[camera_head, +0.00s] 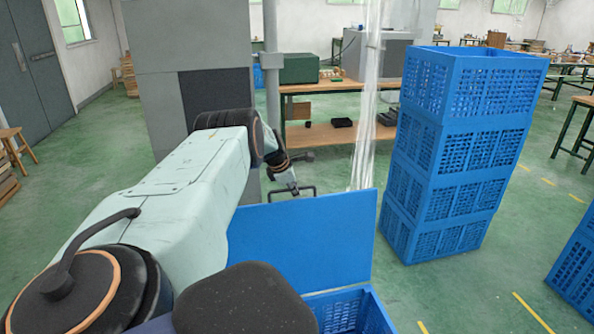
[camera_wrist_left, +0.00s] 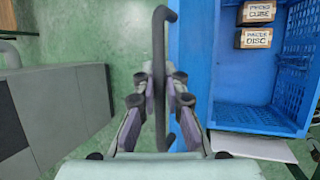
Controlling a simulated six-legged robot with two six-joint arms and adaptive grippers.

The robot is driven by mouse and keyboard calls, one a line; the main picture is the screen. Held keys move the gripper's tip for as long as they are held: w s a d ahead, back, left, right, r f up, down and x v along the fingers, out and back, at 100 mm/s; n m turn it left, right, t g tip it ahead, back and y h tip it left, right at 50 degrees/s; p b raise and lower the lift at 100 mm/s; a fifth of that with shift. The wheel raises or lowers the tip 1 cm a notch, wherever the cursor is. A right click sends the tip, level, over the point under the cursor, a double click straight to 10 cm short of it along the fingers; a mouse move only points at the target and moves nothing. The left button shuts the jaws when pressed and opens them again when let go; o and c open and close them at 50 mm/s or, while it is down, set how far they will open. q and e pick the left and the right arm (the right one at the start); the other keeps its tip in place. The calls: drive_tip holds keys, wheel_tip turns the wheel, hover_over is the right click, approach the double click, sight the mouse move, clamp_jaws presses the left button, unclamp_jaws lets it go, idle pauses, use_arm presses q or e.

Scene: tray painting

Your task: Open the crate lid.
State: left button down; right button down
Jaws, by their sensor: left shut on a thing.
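The blue crate lid (camera_head: 310,240) stands raised at a steep angle along the crate's far side in the head view. The blue crate (camera_head: 372,316) shows only in part at the bottom. My left gripper (camera_head: 292,186) is at the lid's top edge, shut on the dark lid handle (camera_head: 306,191). In the left wrist view the handle (camera_wrist_left: 160,40) passes between the fingers of the gripper (camera_wrist_left: 160,88). The lid (camera_wrist_left: 190,40) shows there as a narrow blue strip, with the crate's open inside (camera_wrist_left: 250,116) to its right. My right gripper is not in view.
Inside the crate lie two small labelled boxes, one (camera_wrist_left: 257,12) above the other (camera_wrist_left: 254,38). A tall stack of blue crates (camera_head: 455,150) stands to the right of the lid. A grey cabinet (camera_head: 160,75) and a workbench (camera_head: 330,131) are behind.

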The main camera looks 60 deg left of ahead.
use_arm(q)
drive_tip(key=shift+a+r, duration=0.1)
drive_tip(key=c, duration=1.4)
unclamp_jaws()
drive_tip(key=shift+s+r, duration=0.15)
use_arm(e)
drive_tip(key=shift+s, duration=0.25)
use_arm(q)
drive_tip(key=shift+v, duration=0.85)
drive_tip(key=shift+s+d+r, duration=0.2)
drive_tip(key=shift+s+r, duration=0.05)
drive_tip(key=shift+r, duration=0.3)
drive_tip(key=a+v, duration=0.1)
drive_tip(key=v, duration=0.7)
drive_tip(key=shift+s+d+r, duration=0.2)
drive_tip(key=shift+d+r, duration=0.1)
drive_tip(key=shift+d, duration=0.2)
